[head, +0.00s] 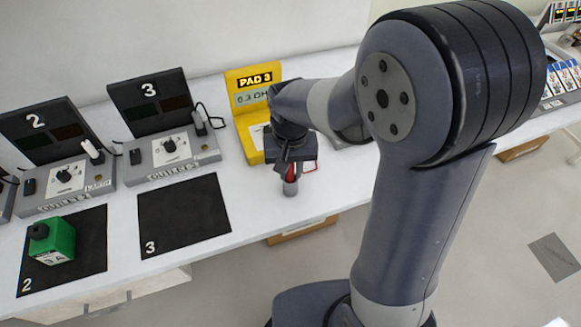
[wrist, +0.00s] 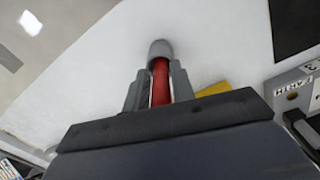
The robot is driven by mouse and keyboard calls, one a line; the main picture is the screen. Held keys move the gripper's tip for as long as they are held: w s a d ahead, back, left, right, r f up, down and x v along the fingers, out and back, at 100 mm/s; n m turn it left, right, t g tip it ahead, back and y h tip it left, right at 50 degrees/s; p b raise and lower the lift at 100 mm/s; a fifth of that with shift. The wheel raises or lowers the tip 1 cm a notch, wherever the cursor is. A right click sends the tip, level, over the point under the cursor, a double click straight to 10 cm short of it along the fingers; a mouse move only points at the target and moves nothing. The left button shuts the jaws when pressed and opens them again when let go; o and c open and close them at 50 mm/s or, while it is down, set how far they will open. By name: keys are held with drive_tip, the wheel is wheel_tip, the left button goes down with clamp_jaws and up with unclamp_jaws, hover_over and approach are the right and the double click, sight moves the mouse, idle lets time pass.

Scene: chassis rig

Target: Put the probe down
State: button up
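The probe (head: 291,187) is a short rod with a red body and a grey rounded end. A red loop shows beside the fingers in the head view. I cannot tell whether the probe's grey end touches the bench.
Black mat 3 (head: 184,216) is bare, left of my gripper. Mat 2 (head: 92,244) bears a green box (head: 53,242). Testers 2 (head: 66,176) and 3 (head: 172,147) stand behind the mats. The bench's front edge is close to the probe. My arm hides part of the bench.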

drive_tip(key=shift+o, duration=1.3)
drive_tip(key=shift+r, duration=0.1)
wheel_tip(320, 180, up, 12)
drive_tip(key=shift+r, duration=0.1)
drive_tip(key=shift+o, duration=1.3)
